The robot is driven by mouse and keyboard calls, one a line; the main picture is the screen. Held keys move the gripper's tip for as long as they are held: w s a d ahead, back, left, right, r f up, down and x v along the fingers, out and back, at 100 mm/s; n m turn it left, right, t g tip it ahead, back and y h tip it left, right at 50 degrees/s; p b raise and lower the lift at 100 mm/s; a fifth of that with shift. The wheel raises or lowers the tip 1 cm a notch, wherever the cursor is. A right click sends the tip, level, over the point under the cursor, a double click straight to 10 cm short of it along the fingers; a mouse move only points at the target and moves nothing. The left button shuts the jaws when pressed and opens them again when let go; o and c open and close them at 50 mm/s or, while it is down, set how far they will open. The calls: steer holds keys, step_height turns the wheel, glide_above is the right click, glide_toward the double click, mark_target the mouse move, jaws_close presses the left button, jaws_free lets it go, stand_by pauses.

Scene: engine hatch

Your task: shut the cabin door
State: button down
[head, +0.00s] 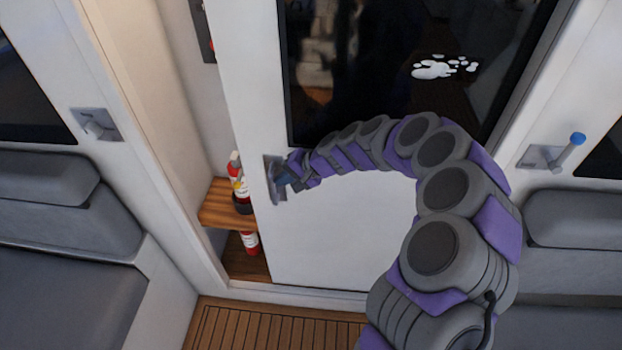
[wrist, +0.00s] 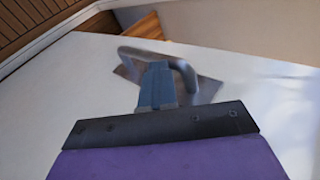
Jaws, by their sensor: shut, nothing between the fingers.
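The cabin door (head: 340,225) is a white panel with a dark window (head: 345,60) in its upper part. It stands partly open, with a gap at its left edge showing shelves behind. Its metal handle (head: 273,180) is near the left edge. My gripper (head: 284,181) is at the handle, reached by my arm from the right. In the wrist view the handle (wrist: 187,72) is a bent metal bar on a plate, and the blue fingers (wrist: 157,85) are shut beside or under the bar. Whether they touch it I cannot tell.
A fire extinguisher (head: 238,180) stands on a wooden shelf (head: 214,212) in the gap, with another red item (head: 250,242) below. Grey seats (head: 60,290) are at the left. A blue-tipped lever (head: 575,142) is on the right wall. Wooden floor (head: 270,328) lies in front.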

steer(key=a, duration=2.5)
steer(key=shift+w, duration=0.45)
steer(key=shift+s+a+r, duration=0.1)
